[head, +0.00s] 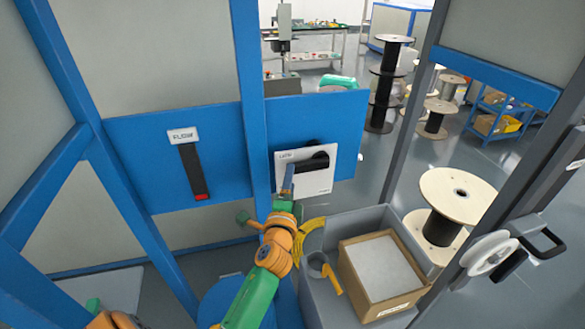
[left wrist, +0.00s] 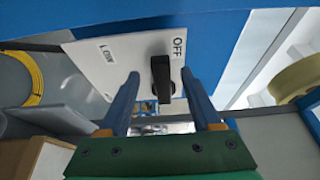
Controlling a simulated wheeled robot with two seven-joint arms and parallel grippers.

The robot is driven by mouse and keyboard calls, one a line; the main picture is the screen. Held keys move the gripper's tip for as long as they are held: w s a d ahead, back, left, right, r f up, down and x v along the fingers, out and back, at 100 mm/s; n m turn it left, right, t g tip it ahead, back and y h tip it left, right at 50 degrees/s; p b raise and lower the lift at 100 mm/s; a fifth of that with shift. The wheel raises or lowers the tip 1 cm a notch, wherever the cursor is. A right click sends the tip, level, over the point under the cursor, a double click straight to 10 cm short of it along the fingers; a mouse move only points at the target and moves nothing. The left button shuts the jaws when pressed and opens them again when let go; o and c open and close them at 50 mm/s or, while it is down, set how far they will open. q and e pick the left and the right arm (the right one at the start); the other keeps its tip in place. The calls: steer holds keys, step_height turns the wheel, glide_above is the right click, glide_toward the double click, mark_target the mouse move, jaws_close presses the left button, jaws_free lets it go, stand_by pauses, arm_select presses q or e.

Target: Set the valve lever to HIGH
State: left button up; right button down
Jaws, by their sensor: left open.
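A dark lever with a red end (head: 201,194) hangs straight down below a white label that seems to read FLOW (head: 183,135), on the blue panel at left. To its right, a white plate (head: 318,180) carries a black rotary handle (head: 318,160). My left gripper (head: 287,180) is in front of this plate, away from the red-ended lever. In the left wrist view my left gripper (left wrist: 160,78) is open, with the black handle (left wrist: 161,75) showing between its fingers beside the word OFF; I see no clear contact. My right gripper is out of view.
Blue posts (head: 255,100) frame the panels. A grey bin (head: 335,300) with a cardboard box (head: 352,285) and an orange-yellow tape dispenser stands below right. A wooden spool (head: 457,192) is farther right. A yellow coil (head: 309,230) hangs beside my left arm.

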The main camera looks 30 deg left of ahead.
arm_select(q)
steer(key=x, duration=0.3)
steer(key=shift+w+a+f, duration=0.1)
steer(key=shift+a+f, duration=0.05)
steer(key=shift+c, duration=0.2)
steer(key=shift+s+r, duration=0.2)
steer(key=shift+s, duration=0.1)
steer(key=c, duration=0.7)
jaws_close()
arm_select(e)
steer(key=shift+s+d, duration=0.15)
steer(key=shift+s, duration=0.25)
arm_select(q)
steer(key=shift+r, duration=0.1)
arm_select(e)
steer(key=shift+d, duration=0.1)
